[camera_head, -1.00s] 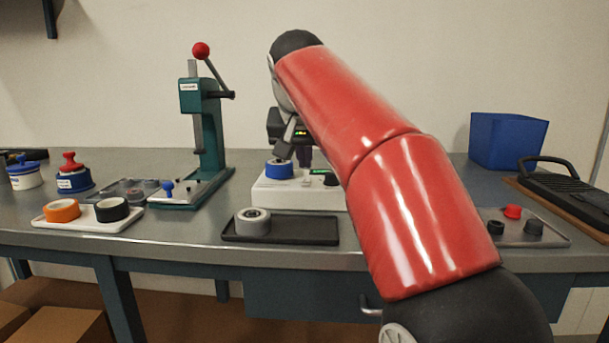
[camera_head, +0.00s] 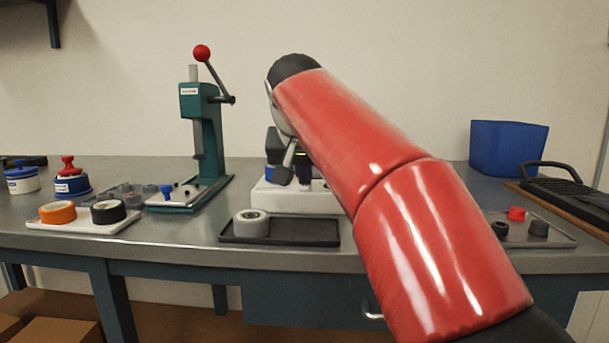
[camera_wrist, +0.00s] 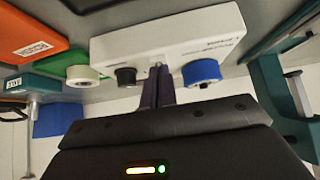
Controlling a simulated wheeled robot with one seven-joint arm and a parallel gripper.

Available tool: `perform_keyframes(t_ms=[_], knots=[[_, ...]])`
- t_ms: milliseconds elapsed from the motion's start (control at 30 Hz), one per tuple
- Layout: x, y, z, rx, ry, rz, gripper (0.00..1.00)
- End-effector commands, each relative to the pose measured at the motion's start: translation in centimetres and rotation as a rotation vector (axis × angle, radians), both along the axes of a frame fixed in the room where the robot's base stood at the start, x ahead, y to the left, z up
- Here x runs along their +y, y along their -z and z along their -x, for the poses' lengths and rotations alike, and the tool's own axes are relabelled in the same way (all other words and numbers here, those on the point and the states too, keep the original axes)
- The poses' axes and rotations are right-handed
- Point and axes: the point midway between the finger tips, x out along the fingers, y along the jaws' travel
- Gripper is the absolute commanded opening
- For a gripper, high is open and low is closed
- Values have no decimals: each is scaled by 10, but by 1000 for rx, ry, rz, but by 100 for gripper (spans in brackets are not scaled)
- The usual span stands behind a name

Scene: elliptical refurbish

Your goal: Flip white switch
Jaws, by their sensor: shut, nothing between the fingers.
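The white device box (camera_head: 290,203) stands on the bench, largely behind my arm in the head view. In the wrist view the box (camera_wrist: 165,40) shows with a blue round knob (camera_wrist: 201,71) and a black knob (camera_wrist: 126,76). The small white switch (camera_wrist: 157,66) lies between these knobs and is partly hidden by my fingertips. My gripper (camera_wrist: 157,80) is shut and empty, its tips right at the switch; I cannot tell whether they touch it. In the head view my gripper (camera_head: 303,180) is low over the box, and the switch cannot be made out.
A green lever press (camera_head: 208,140) stands left of the box. A dark tray (camera_head: 310,232) with a grey tape roll (camera_head: 251,224) lies in front. A white tray (camera_head: 70,222) holds orange and black rolls. A blue bin (camera_head: 507,146) and a tray with small knobs (camera_head: 550,238) are at right.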

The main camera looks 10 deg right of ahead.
Motion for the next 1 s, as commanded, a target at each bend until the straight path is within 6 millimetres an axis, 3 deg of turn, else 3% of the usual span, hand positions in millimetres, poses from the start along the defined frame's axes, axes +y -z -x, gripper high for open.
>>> perform_keyframes(t_ms=[467,867,1000], knots=[[0,-16,-1,3,0,0,0],[0,-17,-1,2,1,0,0],[-2,-28,-1,2,1,0,0]])
